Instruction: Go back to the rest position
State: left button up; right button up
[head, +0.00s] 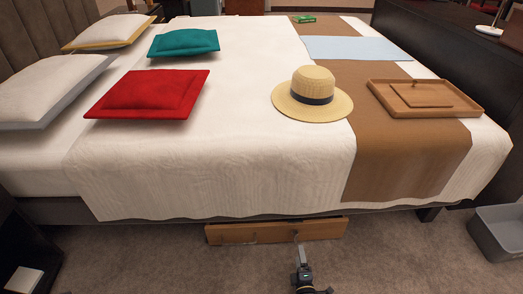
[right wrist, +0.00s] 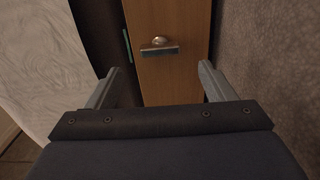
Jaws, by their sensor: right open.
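My right gripper (head: 298,244) is at the bottom middle of the head view, in front of a wooden panel (head: 240,233) low along the bed's near side. In the right wrist view its two fingers are spread apart with nothing between them. The wooden panel (right wrist: 180,80) shows beyond the fingers there, with a metal knob or handle (right wrist: 158,43) on it. The fingertips look apart from the handle, though the exact gap is hard to tell. My left gripper is in neither view.
The bed (head: 210,160) fills most of the head view. On it are a straw hat (head: 312,84), a wooden tray (head: 425,111), a red cushion (head: 150,93) and a teal cushion (head: 184,42). A grey bin (head: 495,235) stands at right. Carpet (head: 400,262) is clear in front.

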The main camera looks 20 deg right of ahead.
jog(key=w+a+r+n+y+p, duration=0.1)
jog(key=w+r+n+y, duration=0.1)
jog(key=r+n+y, duration=0.6)
jog(key=w+a+r+n+y, duration=0.25)
jog(key=r+n+y, duration=0.35)
jog(key=r+n, duration=0.3)
jog(key=s+a+r+n+g+y+p, duration=0.1)
jog(key=s+a+r+n+g+y, duration=0.15)
jog(key=r+n+g, duration=0.45)
jog(key=s+a+r+n+g+y, duration=0.2)
jog(key=a+r+n+g+y, duration=0.15)
jog(key=r+n, duration=0.55)
jog(key=s+d+r+n+g+h+p, duration=0.25)
jog(key=s+r+n+h, duration=0.95)
jog(key=s+r+n, duration=0.8)
notch_tip(320, 180, up, 36)
jog(key=s+n+t+p, duration=0.1)
jog(key=p, duration=3.7)
jog(key=shift+n, duration=0.4)
